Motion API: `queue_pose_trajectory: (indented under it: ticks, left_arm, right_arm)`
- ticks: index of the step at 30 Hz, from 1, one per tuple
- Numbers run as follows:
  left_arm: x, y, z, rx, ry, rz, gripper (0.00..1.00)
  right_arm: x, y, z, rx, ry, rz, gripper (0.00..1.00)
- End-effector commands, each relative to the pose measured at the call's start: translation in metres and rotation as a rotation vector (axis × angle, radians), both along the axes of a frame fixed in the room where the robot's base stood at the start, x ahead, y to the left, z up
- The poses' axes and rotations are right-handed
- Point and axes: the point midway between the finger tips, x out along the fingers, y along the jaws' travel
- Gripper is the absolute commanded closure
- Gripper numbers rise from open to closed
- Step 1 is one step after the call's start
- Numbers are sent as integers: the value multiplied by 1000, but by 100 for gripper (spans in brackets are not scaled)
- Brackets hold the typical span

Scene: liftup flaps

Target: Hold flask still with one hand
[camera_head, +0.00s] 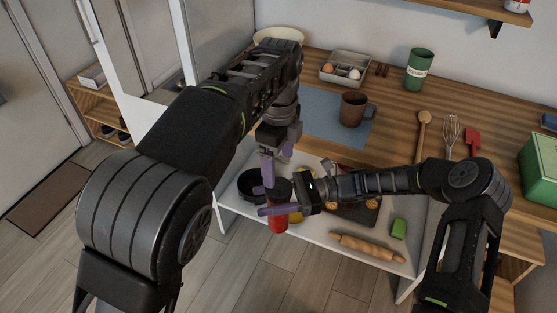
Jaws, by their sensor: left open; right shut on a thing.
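The flask (278,224) is red with a dark top and stands upright by the front of the low white shelf. My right gripper (281,209) comes in from the right and is shut on the flask's body; its purple finger crosses the front of it. My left gripper (276,172) points down just above the flask's dark top, with its purple fingers open. Whether a left finger touches the top cannot be told. The grippers hide part of the flask.
The white shelf also holds a black pan (249,186), a rolling pin (366,247) and a green block (398,228). The wooden counter (395,120) above carries a brown mug (354,108), a green canister (418,70) and utensils. Open floor lies in front.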

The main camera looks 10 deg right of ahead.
Motion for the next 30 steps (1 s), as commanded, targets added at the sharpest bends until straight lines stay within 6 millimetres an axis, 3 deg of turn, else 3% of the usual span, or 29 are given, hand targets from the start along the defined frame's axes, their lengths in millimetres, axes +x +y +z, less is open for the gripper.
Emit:
queue_pose_trajectory:
  ticks: [13, 24, 30]
  left_arm:
    - [0, 0, -9, 1, 1, 2, 21]
    - [0, 0, -60, 2, 1, 2, 21]
    - [0, 0, -78, 1, -1, 2, 21]
  right_arm:
    - [0, 0, 1, 2, -1, 1, 100]
    - [0, 0, 1, 2, -1, 0, 100]
    - [0, 0, 1, 2, -1, 1, 100]
